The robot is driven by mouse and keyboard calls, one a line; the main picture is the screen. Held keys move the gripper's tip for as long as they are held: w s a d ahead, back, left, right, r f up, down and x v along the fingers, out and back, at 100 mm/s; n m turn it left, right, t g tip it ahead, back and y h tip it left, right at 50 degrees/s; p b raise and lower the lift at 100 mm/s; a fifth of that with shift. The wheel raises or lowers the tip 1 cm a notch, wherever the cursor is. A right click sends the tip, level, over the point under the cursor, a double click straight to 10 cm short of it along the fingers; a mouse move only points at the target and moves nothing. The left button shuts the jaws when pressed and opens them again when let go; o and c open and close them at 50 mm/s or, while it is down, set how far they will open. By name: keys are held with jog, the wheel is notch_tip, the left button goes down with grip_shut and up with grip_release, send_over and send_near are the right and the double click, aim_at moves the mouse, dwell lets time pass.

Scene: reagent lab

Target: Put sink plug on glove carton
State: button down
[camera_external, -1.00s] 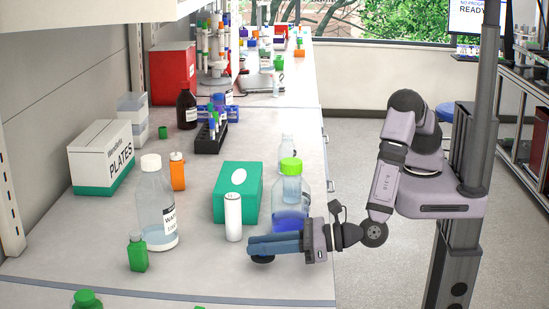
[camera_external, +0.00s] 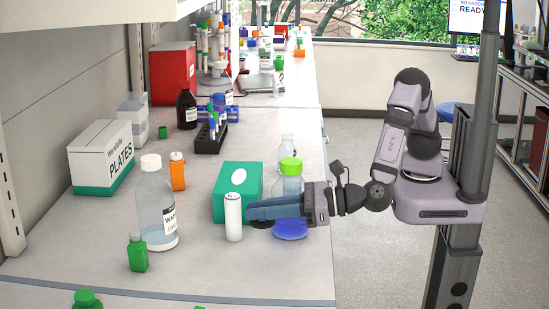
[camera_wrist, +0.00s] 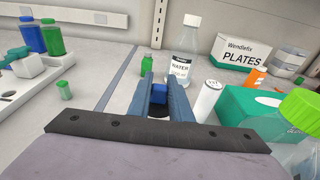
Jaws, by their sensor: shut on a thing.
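The sink plug, a dark disc with a blue knob, is held between my gripper's blue fingers. Its knob shows in the wrist view (camera_wrist: 159,92), with the disc just below. In the external view, the plug's dark disc (camera_external: 261,223) shows under the fingers; the rest is hidden. My gripper (camera_external: 250,211) is shut on the plug, in front of the glove carton. Its fingers also show in the wrist view (camera_wrist: 160,79). The glove carton (camera_external: 228,206) is a green box with a white oval on top. It also shows at right in the wrist view (camera_wrist: 245,104).
A white cylinder (camera_external: 233,224) stands close to my fingertips. A water bottle (camera_external: 155,205) and an orange bottle (camera_external: 177,172) stand left.

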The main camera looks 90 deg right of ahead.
notch_tip(320, 180, up, 13)
jog(key=m+g+h+b, duration=0.1)
jog(key=m+h, duration=0.3)
jog(key=h, duration=0.2)
send_over(251, 172)
notch_tip(251, 172, down, 4)
jog(key=shift+f, duration=5.55)
jog(key=shift+f+m, duration=0.1)
jog(key=shift+m, duration=0.2)
jog(key=shift+f, duration=0.1)
jog(key=c, duration=1.6)
grip_release()
